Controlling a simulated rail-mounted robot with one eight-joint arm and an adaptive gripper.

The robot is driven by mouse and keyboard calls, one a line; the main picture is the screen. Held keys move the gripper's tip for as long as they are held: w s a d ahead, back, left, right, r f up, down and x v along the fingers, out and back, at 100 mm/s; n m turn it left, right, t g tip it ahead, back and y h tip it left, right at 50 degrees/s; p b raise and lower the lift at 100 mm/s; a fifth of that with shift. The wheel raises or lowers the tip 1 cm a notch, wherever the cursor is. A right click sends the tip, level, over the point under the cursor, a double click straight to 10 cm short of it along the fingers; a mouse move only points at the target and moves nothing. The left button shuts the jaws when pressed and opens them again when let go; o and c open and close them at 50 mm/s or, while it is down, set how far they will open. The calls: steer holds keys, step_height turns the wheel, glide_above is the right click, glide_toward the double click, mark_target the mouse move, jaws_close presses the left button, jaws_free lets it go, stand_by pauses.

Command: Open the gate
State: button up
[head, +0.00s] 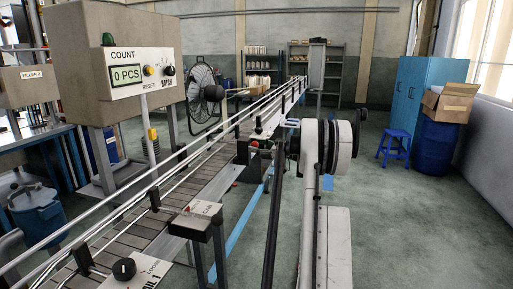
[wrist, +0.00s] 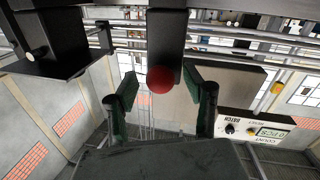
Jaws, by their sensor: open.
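A red ball knob (wrist: 161,80) shows in the wrist view, in front of a dark upright bar (wrist: 165,38). My gripper (wrist: 159,77) is open, its two dark green-edged fingers on either side of the knob with gaps between. I cannot tell how deep the knob sits between them. In the head view my gripper (head: 278,138) is a small dark shape beside the conveyor, left of my wrist. The gate itself I cannot clearly make out.
The conveyor (head: 150,220) with its rails runs from front left to the back. A counter box (head: 115,60) reading 0 PCS stands at left and shows upside down in the wrist view (wrist: 262,127). A CAN control box (head: 198,215) stands near.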

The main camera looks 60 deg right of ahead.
steer(key=shift+w, duration=0.2)
steer(key=shift+c, duration=0.2)
jaws_close()
